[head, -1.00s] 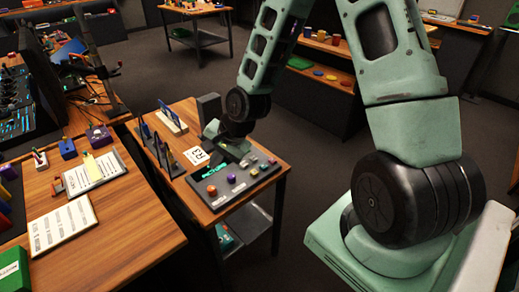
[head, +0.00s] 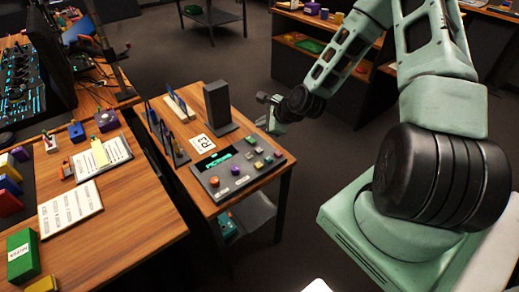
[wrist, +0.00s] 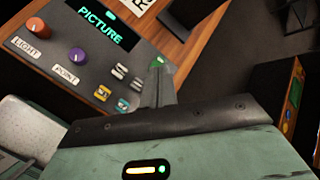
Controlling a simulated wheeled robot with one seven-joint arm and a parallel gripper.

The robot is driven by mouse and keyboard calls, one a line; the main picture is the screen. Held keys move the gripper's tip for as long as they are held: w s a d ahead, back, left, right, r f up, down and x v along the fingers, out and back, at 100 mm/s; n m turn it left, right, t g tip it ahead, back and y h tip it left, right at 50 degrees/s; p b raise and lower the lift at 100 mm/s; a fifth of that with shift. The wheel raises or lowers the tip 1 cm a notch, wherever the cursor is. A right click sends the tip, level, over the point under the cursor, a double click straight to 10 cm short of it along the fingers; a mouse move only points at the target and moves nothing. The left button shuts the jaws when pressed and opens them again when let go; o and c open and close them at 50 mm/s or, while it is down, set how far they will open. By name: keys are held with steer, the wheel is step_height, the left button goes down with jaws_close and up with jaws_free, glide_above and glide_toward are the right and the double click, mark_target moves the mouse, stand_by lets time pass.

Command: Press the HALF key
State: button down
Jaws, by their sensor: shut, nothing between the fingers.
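In the wrist view the display (wrist: 103,27) reads PICTURE, and the knobs are labelled LIGHT and POINT. My gripper (head: 272,124) is shut and empty, beyond the panel's far right corner. In the wrist view its fingers (wrist: 158,84) partly hide the panel's edge.
A dark upright block (head: 217,105) stands on the table behind the panel, left of my gripper. A white card (head: 203,143) and a rack of upright pieces (head: 165,135) are to the panel's left.

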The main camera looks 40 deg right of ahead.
steer(key=shift+f, duration=0.1)
steer(key=b, duration=0.7)
glide_above(262, 151)
step_height(262, 151, down, 7)
steer(key=shift+f, duration=0.2)
steer(key=shift+f+b, duration=0.3)
steer(key=shift+f, duration=0.3)
stand_by(1.0)
steer(key=shift+f, duration=0.4)
steer(key=shift+f+b, duration=0.4)
steer(key=shift+f, duration=0.05)
stand_by(0.6)
steer(key=shift+r, duration=0.1)
steer(key=shift+r+p, duration=0.8)
steer(key=shift+p, duration=0.05)
